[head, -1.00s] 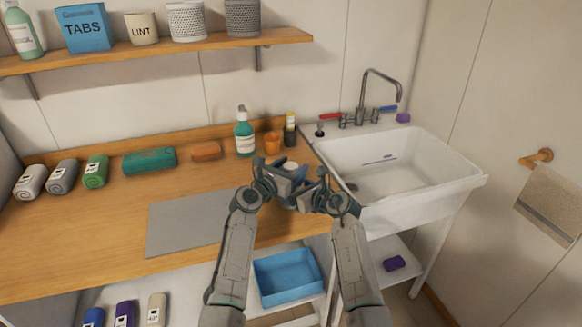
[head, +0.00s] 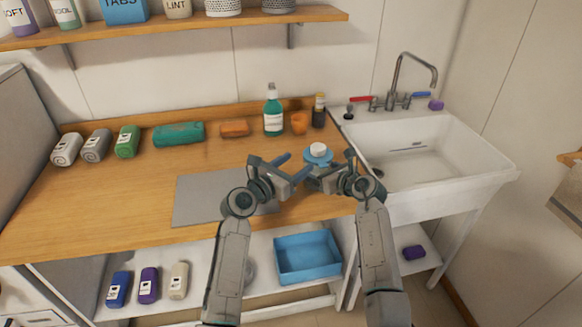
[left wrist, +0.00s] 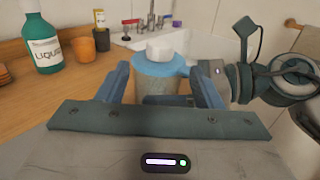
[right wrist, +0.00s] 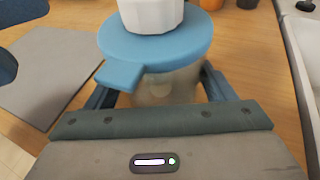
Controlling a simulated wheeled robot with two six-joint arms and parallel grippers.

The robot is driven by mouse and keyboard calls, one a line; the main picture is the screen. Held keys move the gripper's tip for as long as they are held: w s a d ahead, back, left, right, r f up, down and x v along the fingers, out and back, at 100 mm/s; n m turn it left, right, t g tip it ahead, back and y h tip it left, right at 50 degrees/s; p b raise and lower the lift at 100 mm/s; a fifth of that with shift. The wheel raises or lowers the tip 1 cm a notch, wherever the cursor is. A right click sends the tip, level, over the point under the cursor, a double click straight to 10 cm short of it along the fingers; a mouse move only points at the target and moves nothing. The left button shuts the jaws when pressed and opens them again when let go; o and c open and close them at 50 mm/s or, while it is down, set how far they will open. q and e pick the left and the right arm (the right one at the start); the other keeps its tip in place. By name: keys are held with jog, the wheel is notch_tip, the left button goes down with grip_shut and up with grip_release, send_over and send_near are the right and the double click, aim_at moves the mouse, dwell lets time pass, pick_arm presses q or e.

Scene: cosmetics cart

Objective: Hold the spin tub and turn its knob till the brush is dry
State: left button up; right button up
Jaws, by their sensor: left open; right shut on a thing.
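The spin tub (head: 318,158) stands on the wooden counter near its front edge, left of the sink. It has a blue lid with a side tab, a white knob (right wrist: 150,14) on top, and a cloudy see-through body (right wrist: 165,87). My right gripper (head: 318,178) is shut on the tub's body, below the lid. My left gripper (head: 287,170) is open and empty, just left of the tub; in the left wrist view the tub (left wrist: 160,85) shows beyond its spread fingers. I cannot make out the brush.
A grey mat (head: 205,195) lies to the left. The white sink (head: 430,150) is to the right. A blue bin (head: 307,258) sits below.

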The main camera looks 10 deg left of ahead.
aim_at(312, 151)
pick_arm(q)
jog(key=shift+s+a, duration=0.3)
jog(key=shift+s, duration=0.2)
jog(key=w+a+m+g+h, duration=0.3)
jog(key=w+m+g+h, duration=0.1)
jog(key=g+h, duration=0.1)
jog(key=x, duration=0.7)
jog(key=f+x, duration=0.1)
jog(key=x, duration=0.3)
jog(key=shift+d+r, duration=0.1)
jog(key=shift+d, duration=0.2)
jog(key=shift+c, duration=0.4)
